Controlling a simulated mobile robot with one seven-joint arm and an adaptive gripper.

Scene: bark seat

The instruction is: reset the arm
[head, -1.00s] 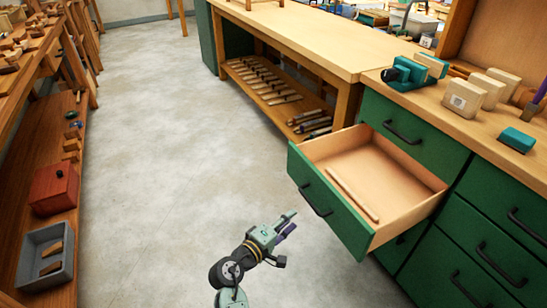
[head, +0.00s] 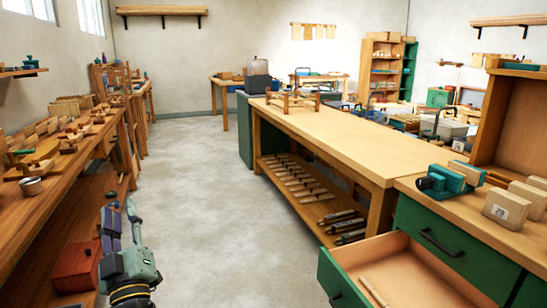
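My gripper (head: 121,207) is in the lower left of the head view, raised and pointing up and away from me. Its two fingers, one with purple parts and one grey-green, stand apart with a gap between them, and nothing shows in the gap. It appears over the aisle's left side, in front of the left bench's lower shelf in the picture. Only the gripper and its wrist show; the rest of my arm is below the frame.
An open green drawer (head: 335,278) juts out at lower right with a wooden stick (head: 374,292) inside. The long workbench (head: 340,135) stands right of the aisle, the tool-covered left bench (head: 75,160) left. The concrete floor (head: 190,170) between them is clear.

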